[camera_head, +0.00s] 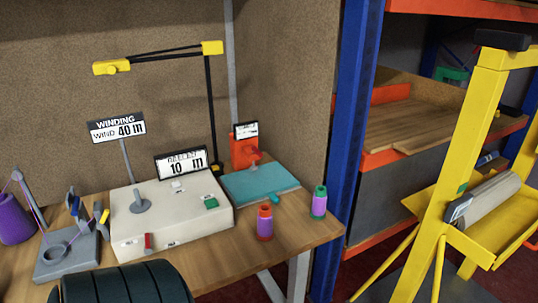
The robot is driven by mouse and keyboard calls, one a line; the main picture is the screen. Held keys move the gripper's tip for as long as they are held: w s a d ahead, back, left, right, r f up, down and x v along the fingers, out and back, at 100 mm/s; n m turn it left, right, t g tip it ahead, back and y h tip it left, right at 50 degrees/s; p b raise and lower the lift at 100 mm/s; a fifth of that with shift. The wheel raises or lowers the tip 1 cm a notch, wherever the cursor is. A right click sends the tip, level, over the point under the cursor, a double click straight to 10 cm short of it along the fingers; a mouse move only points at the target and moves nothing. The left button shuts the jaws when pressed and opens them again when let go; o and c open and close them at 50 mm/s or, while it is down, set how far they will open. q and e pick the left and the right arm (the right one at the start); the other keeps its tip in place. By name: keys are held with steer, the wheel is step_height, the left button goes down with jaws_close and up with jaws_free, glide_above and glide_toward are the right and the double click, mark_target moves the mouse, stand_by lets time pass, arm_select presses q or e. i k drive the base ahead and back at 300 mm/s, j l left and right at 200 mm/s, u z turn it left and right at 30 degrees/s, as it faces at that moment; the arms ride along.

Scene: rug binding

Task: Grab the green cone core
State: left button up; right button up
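The green cone core (320,190) stands upright near the right end of the wooden table, with purple-pink thread wound around its middle and green showing at its top and base. A similar orange-red cone (265,211) with purple thread stands to its left, a little nearer the front edge, apart from it. Neither of my grippers shows in the head view. Nothing touches the green cone core.
A teal mat (260,182) lies behind the cones. A white winding box (170,232) with a spindle and signs stands left on the wooden table (290,236). A blue shelf post (353,110) and a yellow frame (440,200) stand right. A dark ribbed shape covers the bottom left.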

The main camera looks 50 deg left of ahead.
mark_target(318, 212)
steer(key=u, duration=1.5)
